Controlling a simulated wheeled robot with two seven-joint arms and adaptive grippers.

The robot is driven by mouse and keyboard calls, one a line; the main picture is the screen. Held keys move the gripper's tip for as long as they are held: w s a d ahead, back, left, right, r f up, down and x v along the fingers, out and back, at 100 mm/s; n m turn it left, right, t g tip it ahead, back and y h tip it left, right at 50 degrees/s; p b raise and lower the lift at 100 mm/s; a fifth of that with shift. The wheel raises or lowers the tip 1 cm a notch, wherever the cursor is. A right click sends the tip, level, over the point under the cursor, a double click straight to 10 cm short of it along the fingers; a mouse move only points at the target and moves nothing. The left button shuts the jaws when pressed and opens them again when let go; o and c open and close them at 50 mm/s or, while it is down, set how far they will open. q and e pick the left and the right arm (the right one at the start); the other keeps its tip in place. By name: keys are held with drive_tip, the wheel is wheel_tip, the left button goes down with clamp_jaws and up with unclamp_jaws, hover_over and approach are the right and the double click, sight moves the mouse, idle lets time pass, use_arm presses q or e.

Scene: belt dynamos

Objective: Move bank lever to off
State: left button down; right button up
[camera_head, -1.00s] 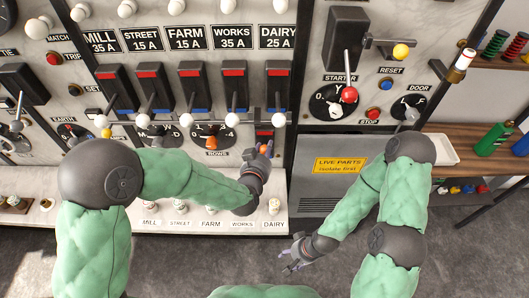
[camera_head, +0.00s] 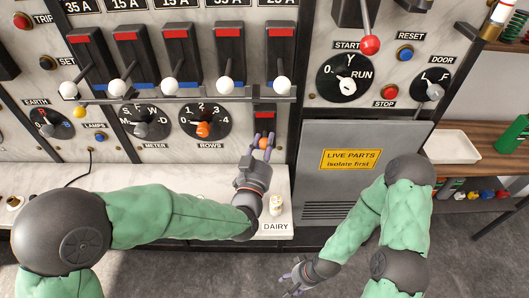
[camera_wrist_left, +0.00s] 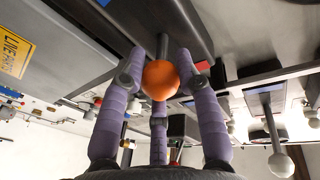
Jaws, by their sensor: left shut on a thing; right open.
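The lever with an orange ball knob (camera_head: 264,142) projects from a dark housing with a red plate, below the row of white-knobbed levers; no label on it is readable, but I take it as the bank lever. My left gripper (camera_head: 259,153) is shut on this knob. In the left wrist view the orange knob (camera_wrist_left: 160,80) sits between the purple fingers (camera_wrist_left: 160,90), its grey stem running up into the dark housing. My right gripper (camera_head: 297,276) is open and empty, low in front of the panel, away from the levers.
Several white-knobbed levers (camera_head: 173,86) hang above along a metal bar (camera_head: 200,99). The ROWS dial (camera_head: 204,121) is left of the gripper. A red-knobbed starter lever (camera_head: 370,44) and a yellow warning sign (camera_head: 351,159) are to the right. A white tray (camera_head: 453,147) stands on the side shelf.

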use_arm(q)
drive_tip(key=shift+f+t+b, duration=0.15)
drive_tip(key=shift+t+b, duration=0.35)
drive_tip(key=shift+b, duration=0.9)
drive_tip(key=c, duration=0.9)
unclamp_jaws()
drive_tip(key=shift+h, duration=0.3)
drive_tip(key=shift+o, duration=0.2)
drive_tip(key=shift+f, duration=0.1)
drive_tip(key=v, duration=1.2)
drive_tip(key=shift+d, duration=0.1)
